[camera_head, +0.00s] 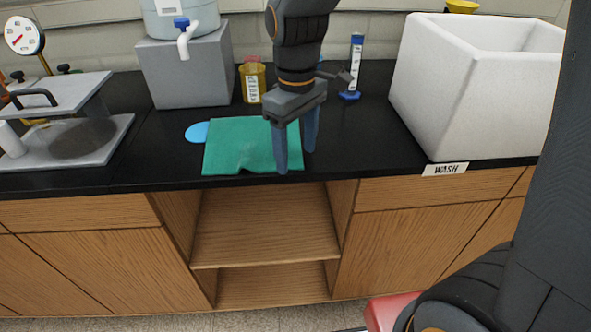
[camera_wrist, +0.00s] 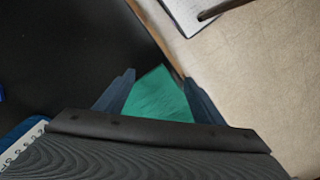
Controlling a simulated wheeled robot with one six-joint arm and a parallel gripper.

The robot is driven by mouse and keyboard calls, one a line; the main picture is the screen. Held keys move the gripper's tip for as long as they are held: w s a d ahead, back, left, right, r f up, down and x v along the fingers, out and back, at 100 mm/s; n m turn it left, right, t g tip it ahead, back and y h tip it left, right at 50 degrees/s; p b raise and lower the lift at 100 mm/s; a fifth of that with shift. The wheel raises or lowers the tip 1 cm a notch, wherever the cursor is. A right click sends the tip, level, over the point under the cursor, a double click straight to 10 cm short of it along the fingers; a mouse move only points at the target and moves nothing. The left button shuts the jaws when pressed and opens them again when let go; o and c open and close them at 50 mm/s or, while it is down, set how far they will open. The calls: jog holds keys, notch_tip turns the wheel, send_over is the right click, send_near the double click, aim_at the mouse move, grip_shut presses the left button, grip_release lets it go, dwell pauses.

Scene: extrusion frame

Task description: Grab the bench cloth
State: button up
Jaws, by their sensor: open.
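The bench cloth (camera_head: 232,148) is a flat green cloth on the black bench top, near its front edge, with a small wrinkle or notch along its front side. My gripper (camera_head: 295,161) points down at the cloth's right end, its two fingers apart and empty. Whether the fingertips touch the cloth I cannot tell. In the wrist view a pointed part of the cloth (camera_wrist: 157,98) shows between the open fingers of my gripper (camera_wrist: 158,78); my gripper's body hides the rest.
A blue disc (camera_head: 197,132) lies at the cloth's left edge. Behind stand a yellow beaker (camera_head: 252,82), a grey block (camera_head: 186,70) under a water container and a blue-based cylinder (camera_head: 355,68). A white basin (camera_head: 450,95) stands right. An open shelf (camera_head: 262,225) lies below the bench.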

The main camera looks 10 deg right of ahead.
jog(key=shift+f, duration=0.55)
jog(key=shift+f, duration=0.15)
grip_shut()
dwell(0.5)
notch_tip(320, 180, up, 12)
jog(key=p, duration=1.1)
